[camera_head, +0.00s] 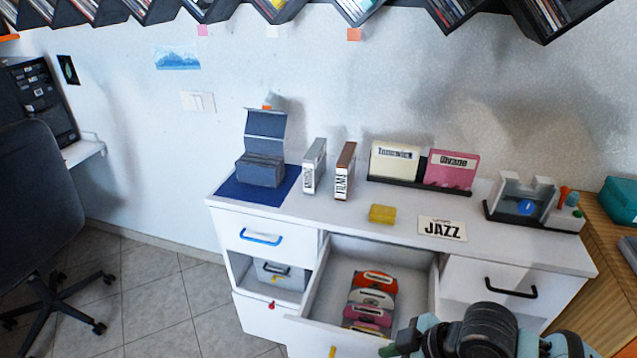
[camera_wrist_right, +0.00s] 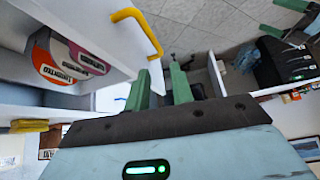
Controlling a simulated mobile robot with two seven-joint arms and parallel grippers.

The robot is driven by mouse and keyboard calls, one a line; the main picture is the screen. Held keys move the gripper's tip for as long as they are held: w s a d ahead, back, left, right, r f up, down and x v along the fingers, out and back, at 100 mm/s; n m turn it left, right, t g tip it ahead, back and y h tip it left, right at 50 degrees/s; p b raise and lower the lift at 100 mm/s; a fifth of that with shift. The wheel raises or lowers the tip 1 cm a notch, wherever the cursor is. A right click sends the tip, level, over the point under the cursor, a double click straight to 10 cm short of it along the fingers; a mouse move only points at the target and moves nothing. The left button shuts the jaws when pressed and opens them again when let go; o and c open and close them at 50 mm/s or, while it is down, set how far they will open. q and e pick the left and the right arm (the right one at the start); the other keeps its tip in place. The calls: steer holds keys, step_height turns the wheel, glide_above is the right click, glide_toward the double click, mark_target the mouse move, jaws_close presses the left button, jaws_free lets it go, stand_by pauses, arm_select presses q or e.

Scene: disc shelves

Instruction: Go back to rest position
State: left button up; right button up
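My right arm comes into the head view at the bottom right, in front of the cabinet; its gripper is mostly cut off by the lower edge. In the right wrist view my right gripper (camera_wrist_right: 160,75) has its two green fingers apart with nothing between them. Its fingers are near the yellow handle (camera_wrist_right: 137,30) of the open drawer (camera_head: 312,285), and a gap seems to lie between them. The drawer holds several discs in sleeves (camera_head: 368,300), orange, white and pink. My left gripper is not in view.
The white cabinet top (camera_head: 400,250) carries a grey box (camera_head: 262,150), two upright cases, a yellow block (camera_head: 382,214), a JAZZ card (camera_head: 442,228), divider cards and a tool holder (camera_head: 525,205). Disc shelves hang above. An office chair (camera_head: 35,190) stands left; floor beside it is clear.

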step_height(320, 180, down, 4)
steer(key=s+a+m+t+y+p, duration=0.1)
steer(key=s+a+m+t, duration=0.1)
steer(key=m+t, duration=0.15)
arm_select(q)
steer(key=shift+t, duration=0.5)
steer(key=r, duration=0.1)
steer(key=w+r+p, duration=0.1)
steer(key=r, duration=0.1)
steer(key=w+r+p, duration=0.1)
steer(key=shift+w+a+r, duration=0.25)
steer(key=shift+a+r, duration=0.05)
arm_select(e)
steer(key=s+d+f+m+t+h, duration=0.1)
steer(key=s+d+f+m+h, duration=0.1)
steer(key=s+d+f, duration=0.3)
steer(key=s+d+f+m+t+h, duration=0.1)
steer(key=s+d+f+m+h, duration=0.2)
steer(key=s, duration=1.1)
step_height(320, 180, down, 3)
steer(key=shift+s+d+f+m+h, duration=0.2)
steer(key=shift+s+d+m+h, duration=0.1)
steer(key=shift+d+m, duration=0.9)
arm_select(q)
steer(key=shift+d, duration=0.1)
arm_select(e)
steer(key=shift+a+t, duration=0.1)
steer(key=shift+t, duration=0.15)
steer(key=shift+c, duration=0.2)
